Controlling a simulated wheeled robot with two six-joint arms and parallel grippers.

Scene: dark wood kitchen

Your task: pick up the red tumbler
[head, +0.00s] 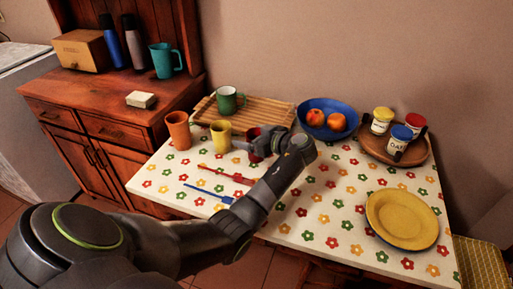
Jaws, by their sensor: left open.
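The red tumbler (253,134) stands on the flowered tablecloth in the head view, just right of a yellow cup. Much of it is hidden behind my left gripper (248,146), whose arm reaches in from the lower left. The gripper is open, with its fingers at the tumbler. I cannot tell whether they touch it. My right gripper is out of view.
A yellow cup (221,132) and an orange cup (179,131) stand to the left. A green mug (228,99) is on a slatted wooden tray (265,111) behind. A blue bowl (347,110) holds fruit. Red and blue utensils (226,175) lie in front.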

